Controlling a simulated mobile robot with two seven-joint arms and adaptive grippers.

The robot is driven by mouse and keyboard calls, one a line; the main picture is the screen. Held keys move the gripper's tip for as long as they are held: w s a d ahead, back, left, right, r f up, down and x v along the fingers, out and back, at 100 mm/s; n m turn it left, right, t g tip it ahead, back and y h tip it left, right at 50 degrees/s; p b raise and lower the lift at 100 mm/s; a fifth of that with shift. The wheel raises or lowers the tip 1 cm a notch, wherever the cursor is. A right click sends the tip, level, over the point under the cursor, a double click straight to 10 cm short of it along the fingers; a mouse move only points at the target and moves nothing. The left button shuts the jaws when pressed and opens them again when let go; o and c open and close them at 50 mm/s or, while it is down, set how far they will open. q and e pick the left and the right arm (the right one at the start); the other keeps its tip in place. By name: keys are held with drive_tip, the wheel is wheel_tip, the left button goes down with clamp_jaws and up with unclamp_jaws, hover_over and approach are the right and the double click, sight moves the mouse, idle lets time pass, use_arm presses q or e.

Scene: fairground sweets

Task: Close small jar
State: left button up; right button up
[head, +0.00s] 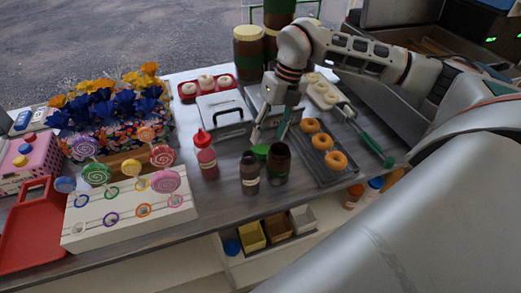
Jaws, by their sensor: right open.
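Two small dark jars stand side by side near the front of the counter, a greyish one (250,178) on the left and a brown one (279,168) on the right. The brown jar's top looks open. A green lid-like disc (261,151) shows beside the brown jar's rim, behind and between the jars. My right gripper (270,133) points down just behind the jars, with its fingers apart around empty space above the green disc. I cannot tell whether a fingertip touches it. My left gripper is not in view.
A red squeeze bottle (205,158) stands left of the jars. A tray of orange doughnuts (325,153) lies to the right, with green-handled tongs (371,140) beyond it. A silver lidded box (222,112) is behind. A white lollipop stand (128,217) is at the left.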

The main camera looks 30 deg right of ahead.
sight(262, 150)
drive_tip(key=x, duration=0.5)
drive_tip(key=shift+w+a+f, duration=0.1)
drive_tip(key=shift+w+a, duration=0.05)
drive_tip(key=shift+w, duration=0.1)
drive_tip(key=c, duration=0.5)
